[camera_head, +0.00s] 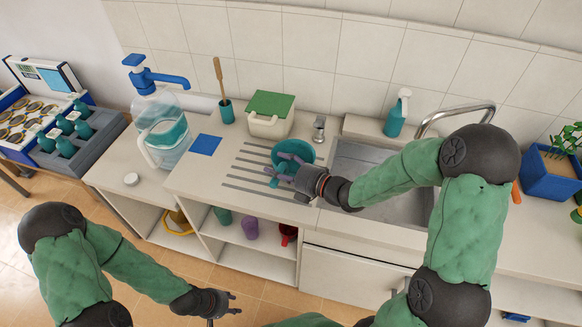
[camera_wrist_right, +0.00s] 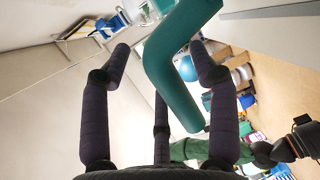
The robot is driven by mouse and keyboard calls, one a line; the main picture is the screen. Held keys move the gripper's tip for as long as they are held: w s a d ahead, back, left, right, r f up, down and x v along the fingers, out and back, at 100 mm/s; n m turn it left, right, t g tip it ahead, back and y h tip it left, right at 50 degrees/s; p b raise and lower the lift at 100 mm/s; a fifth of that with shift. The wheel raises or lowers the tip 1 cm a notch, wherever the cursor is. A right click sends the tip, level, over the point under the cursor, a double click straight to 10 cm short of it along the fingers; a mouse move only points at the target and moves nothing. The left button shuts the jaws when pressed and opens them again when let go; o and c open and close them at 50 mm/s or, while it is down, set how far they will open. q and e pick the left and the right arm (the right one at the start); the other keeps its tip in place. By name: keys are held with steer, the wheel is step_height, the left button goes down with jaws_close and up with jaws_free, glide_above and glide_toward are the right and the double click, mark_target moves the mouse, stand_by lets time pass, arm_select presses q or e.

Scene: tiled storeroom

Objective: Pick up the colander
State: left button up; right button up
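The colander (camera_head: 297,150) is a teal bowl on the counter, just left of the sink. My right gripper (camera_head: 280,170) is at its near side, and its fingers cover part of the bowl. In the right wrist view a bent teal piece (camera_wrist_right: 172,70), which looks like part of the colander, runs between the spread fingers of my right gripper (camera_wrist_right: 158,65). The fingers look apart from it; contact is hard to tell. My left gripper (camera_head: 232,304) is open and empty, low in front of the counter.
The sink (camera_head: 355,205) and its curved tap (camera_head: 455,110) are to the right. An open shelf under the counter holds several coloured vessels.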

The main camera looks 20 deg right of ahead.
jaws_close()
